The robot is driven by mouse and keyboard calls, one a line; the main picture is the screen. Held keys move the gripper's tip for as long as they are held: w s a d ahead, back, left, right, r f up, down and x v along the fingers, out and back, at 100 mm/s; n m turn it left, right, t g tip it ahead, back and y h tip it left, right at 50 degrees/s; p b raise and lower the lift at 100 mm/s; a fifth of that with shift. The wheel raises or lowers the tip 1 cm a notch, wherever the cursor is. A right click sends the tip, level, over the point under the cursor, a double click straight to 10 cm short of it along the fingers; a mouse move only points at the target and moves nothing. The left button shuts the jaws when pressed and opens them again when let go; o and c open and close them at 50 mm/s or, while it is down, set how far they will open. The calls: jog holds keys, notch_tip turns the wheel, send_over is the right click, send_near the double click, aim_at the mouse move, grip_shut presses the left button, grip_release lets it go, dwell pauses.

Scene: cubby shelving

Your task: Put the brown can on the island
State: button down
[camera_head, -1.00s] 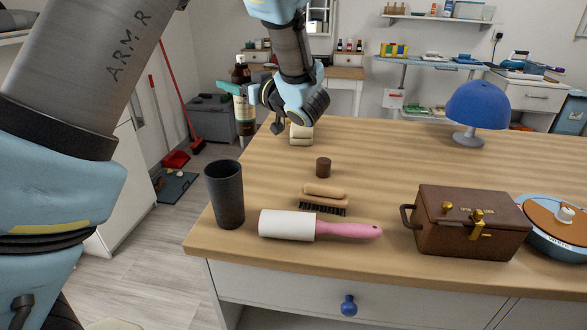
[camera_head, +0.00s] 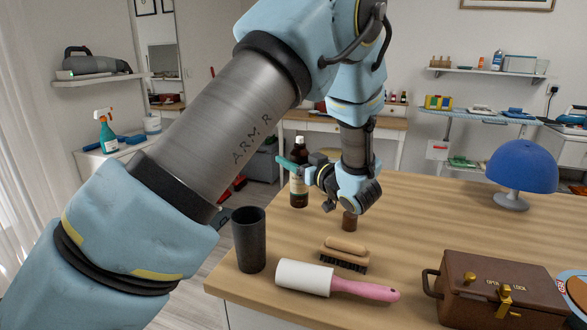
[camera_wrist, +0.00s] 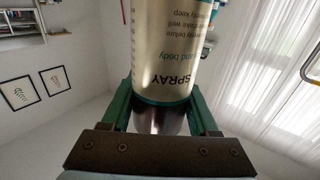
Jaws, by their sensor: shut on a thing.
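On the island are a small brown cylinder (camera_head: 349,221), partly behind my wrist, a brush (camera_head: 345,252), a lint roller (camera_head: 305,277), a black cup (camera_head: 249,240), a brown box (camera_head: 500,290) and a blue lamp (camera_head: 522,165). The middle right of the top is clear.

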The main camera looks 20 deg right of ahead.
aim_at(299, 191)
jog(key=shift+f, duration=1.25)
jog(key=shift+c, duration=0.7)
grip_release()
jog(key=shift+f, duration=0.15)
jog(key=b+v, duration=0.2)
jog(key=v, duration=0.5)
jog(key=shift+s, duration=0.25)
jog(key=shift+r, duration=0.2)
